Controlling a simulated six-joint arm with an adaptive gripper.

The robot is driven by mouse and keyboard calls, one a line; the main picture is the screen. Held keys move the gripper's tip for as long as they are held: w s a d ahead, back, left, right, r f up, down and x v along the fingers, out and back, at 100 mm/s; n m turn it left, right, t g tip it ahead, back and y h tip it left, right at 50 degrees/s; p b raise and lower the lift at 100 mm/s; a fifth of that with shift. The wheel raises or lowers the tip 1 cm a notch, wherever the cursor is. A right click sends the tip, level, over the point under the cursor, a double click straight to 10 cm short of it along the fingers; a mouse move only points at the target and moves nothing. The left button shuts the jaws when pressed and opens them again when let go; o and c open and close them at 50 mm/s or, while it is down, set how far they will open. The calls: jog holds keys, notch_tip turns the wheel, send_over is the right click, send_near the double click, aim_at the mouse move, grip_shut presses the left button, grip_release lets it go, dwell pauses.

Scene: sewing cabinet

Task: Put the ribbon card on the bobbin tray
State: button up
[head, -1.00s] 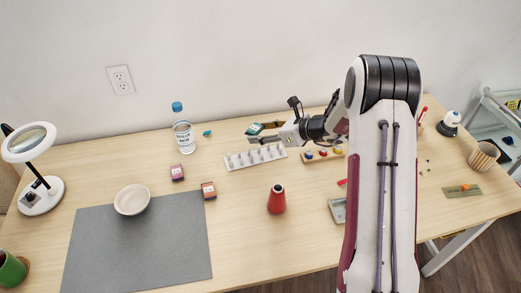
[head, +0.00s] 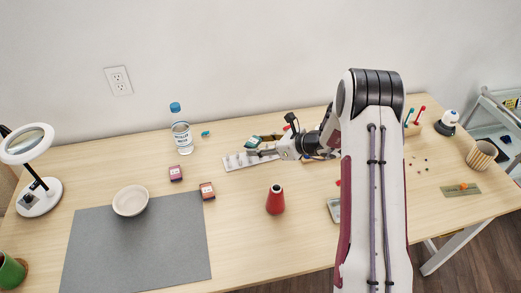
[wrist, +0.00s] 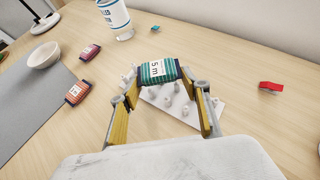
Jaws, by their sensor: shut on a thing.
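The ribbon card (head: 253,141) is a small teal and green striped card with a white "5 m" label, which reads clearly in the wrist view (wrist: 158,72). My gripper (wrist: 160,78) is shut on it, one finger at each side. The bobbin tray (head: 232,162) is a white board with several upright pegs. In the wrist view the tray (wrist: 212,112) shows below and between the fingers, and the card appears above its far part. The arm hides the tray's right part in the head view. I cannot tell the exact gap between card and tray.
Two other wrapped cards, one pinkish (head: 176,173) and one red (head: 207,191), lie left of the tray. A bottle (head: 183,138) and a teal clip (head: 205,133) are behind. A bowl (head: 130,201) sits on the grey mat (head: 140,250).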

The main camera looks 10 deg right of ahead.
jog(key=shift+f, duration=1.15)
jog(key=shift+f, duration=0.25)
jog(key=o, duration=0.6)
jog(key=shift+r, duration=0.15)
jog(key=shift+r, duration=0.15)
jog(key=v, duration=1.2)
